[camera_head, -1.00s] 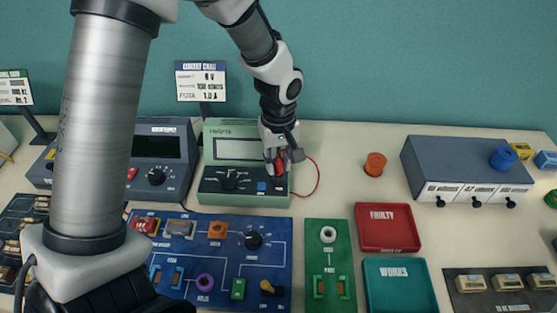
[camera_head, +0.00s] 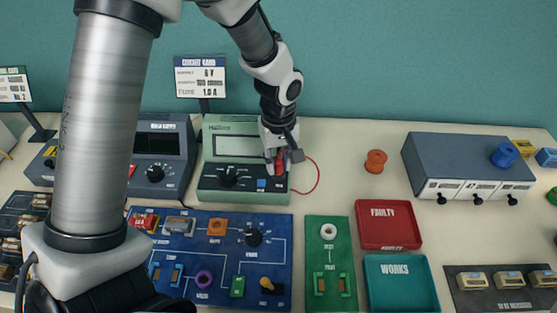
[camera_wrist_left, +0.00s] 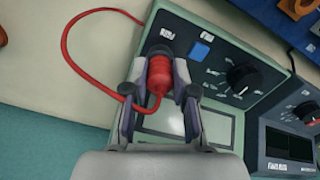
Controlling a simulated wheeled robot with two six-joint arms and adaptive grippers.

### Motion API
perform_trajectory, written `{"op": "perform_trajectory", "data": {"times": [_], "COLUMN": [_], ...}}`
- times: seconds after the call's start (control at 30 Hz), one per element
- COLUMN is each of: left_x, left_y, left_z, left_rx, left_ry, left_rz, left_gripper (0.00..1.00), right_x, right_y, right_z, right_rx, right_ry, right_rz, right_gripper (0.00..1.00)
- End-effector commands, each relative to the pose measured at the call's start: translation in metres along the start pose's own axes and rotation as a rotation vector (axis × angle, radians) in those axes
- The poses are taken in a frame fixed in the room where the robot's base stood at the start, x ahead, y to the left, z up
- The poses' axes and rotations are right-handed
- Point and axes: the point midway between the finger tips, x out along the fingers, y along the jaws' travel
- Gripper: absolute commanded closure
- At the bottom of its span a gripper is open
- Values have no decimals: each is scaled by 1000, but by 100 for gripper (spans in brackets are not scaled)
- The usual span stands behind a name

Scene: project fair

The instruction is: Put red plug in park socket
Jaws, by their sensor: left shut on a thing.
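My left gripper (camera_head: 278,168) is over the lower right corner of the green meter (camera_head: 215,188). It is shut on the red plug (camera_wrist_left: 159,82), a ribbed red body with a red lead (camera_wrist_left: 66,40) looping away from it. In the left wrist view the gripper's two fingers (camera_wrist_left: 160,95) are on either side of the plug. The plug's front end is at a dark round socket (camera_wrist_left: 158,50) on the meter's panel, beside a blue square (camera_wrist_left: 200,51). I cannot tell how deep it sits or read the socket's label. My right gripper is not in view.
A dark grey bench instrument (camera_head: 165,146) stands left of the meter, and a blue circuit board (camera_head: 215,270) lies in front. A green test board (camera_head: 330,265), red tray (camera_head: 390,243) and teal tray (camera_head: 400,300) are to the right. An orange spool (camera_head: 375,161) stands on clear table.

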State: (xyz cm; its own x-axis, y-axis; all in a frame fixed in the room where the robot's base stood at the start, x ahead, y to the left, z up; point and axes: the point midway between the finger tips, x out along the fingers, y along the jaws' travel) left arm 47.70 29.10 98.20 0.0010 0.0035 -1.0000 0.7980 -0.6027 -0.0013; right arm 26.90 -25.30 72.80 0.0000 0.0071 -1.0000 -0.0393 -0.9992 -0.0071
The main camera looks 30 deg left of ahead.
Motion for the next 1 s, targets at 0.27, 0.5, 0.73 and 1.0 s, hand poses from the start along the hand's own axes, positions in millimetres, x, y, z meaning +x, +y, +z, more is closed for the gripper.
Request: {"op": "perform_trajectory", "data": {"times": [0.27, 0.5, 0.73, 1.0], "left_x": [3, 3, 3, 0], "left_y": [0, 0, 0, 0], "left_z": [0, 0, 0, 0], "left_rx": [0, 0, 0, 0], "left_ry": [0, 0, 0, 0], "left_rz": [0, 0, 0, 0], "left_gripper": [63, 44, 19, 19], "right_x": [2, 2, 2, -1], "right_y": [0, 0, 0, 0], "right_z": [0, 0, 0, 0], "right_rx": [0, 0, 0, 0], "right_ry": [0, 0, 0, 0], "right_rz": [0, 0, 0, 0], "right_gripper": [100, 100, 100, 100]}}
